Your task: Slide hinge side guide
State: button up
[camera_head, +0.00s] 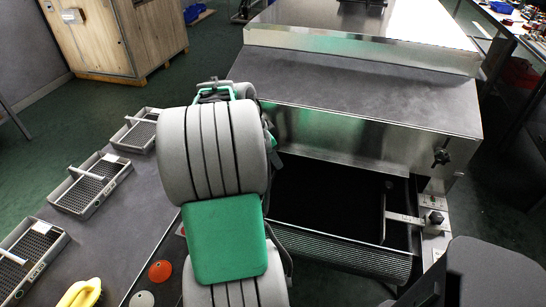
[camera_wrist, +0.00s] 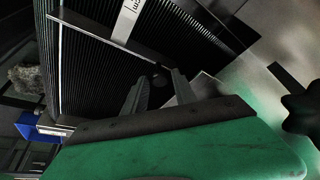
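My gripper (camera_wrist: 160,78) is open in the wrist view, its two dark fingers apart. A small round black knob (camera_wrist: 159,81) shows between the fingertips; I cannot tell whether they touch it. A grey guide bar (camera_wrist: 105,38) runs to the knob over the ribbed dark belt (camera_wrist: 82,72). A light strip with black marking (camera_wrist: 128,18) meets the bar. In the head view my arm hides the gripper and the left side of the dryer mouth. On the right side, a guide with a bent rod (camera_head: 383,218), flat arm (camera_head: 405,219) and black knob (camera_head: 435,217) is visible.
The metal dryer housing (camera_head: 375,105) stands above the belt opening, with a black star knob (camera_head: 441,156) at its right. A bench (camera_head: 125,225) at left holds wire-mesh trays (camera_head: 90,186) and a yellow object (camera_head: 80,293). A wooden crate (camera_head: 115,40) stands behind.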

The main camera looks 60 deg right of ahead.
grip_shut()
dwell(1.3)
